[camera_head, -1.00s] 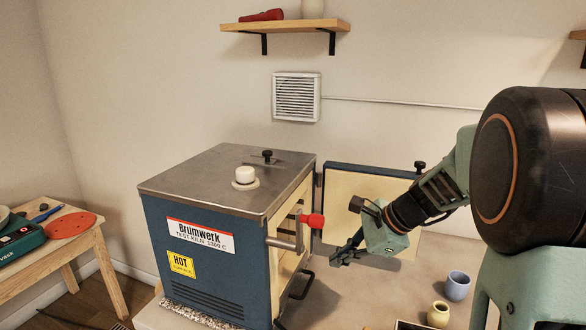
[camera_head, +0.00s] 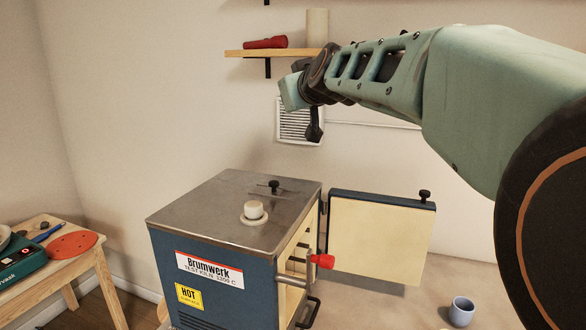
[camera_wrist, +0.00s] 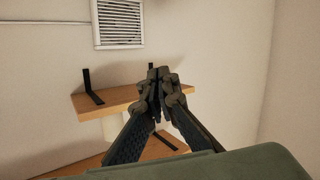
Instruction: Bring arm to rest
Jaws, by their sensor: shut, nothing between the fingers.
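My arm reaches from the right across the upper part of the head view. My gripper (camera_head: 314,136) hangs at its end in front of the wall vent (camera_head: 299,122), above the kiln and clear of it. In the wrist view my gripper (camera_wrist: 158,76) has its dark fingers together with nothing between them. The blue kiln (camera_head: 228,270) stands below with its steel top. Its cream-lined door (camera_head: 380,240) is swung open to the right. A red-tipped handle (camera_head: 321,261) sticks out at the kiln's front edge.
A wall shelf (camera_head: 270,53) with a red object (camera_head: 265,42) and a pale cylinder (camera_head: 317,28) is close to my wrist. A blue-grey cup (camera_head: 461,311) stands at the lower right. A wooden side table (camera_head: 85,270) is at the left.

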